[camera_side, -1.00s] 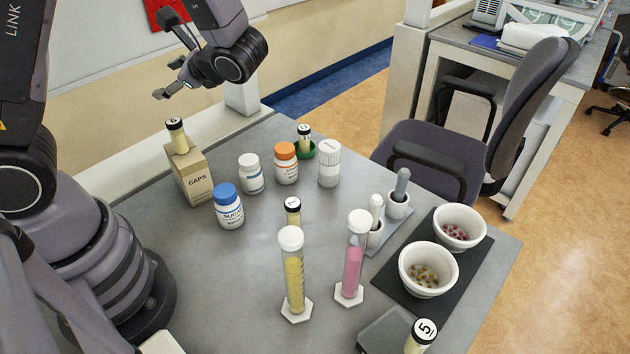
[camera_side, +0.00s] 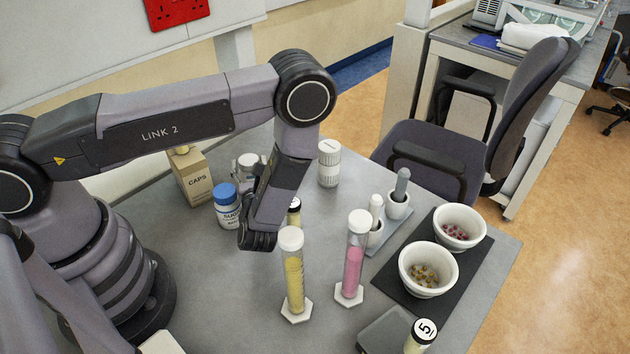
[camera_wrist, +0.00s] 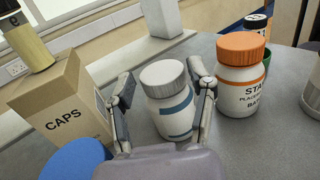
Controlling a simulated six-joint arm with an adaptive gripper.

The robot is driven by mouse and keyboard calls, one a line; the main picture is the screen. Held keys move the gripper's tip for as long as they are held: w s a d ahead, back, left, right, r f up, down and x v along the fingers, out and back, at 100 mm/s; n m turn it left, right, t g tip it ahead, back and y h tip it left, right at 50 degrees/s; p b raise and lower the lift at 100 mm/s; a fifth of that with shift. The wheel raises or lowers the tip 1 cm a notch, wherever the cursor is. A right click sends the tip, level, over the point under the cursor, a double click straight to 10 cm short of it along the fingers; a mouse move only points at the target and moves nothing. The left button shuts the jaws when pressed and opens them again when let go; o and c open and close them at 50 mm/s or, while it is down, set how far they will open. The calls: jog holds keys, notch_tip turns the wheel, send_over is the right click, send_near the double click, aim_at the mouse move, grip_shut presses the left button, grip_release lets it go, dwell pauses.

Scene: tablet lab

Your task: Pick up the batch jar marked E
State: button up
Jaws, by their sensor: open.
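My gripper (camera_wrist: 160,105) is open, its fingers either side of a white bottle with a blue band (camera_wrist: 170,100) in the wrist view. I cannot tell whether they touch it.
The CAPS box (camera_wrist: 62,110) is left of my gripper, the orange-capped bottle (camera_wrist: 241,80) right. A blue-lidded bottle (camera_side: 227,207) is close by. Yellow (camera_side: 293,280) and pink (camera_side: 353,265) cylinders, mortars and bowls (camera_side: 428,270) fill the right side.

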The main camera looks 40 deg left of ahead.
aim_at(248, 157)
jog(key=shift+f, duration=0.7)
jog(key=x, duration=0.5)
jog(key=shift+f, duration=0.1)
grip_shut()
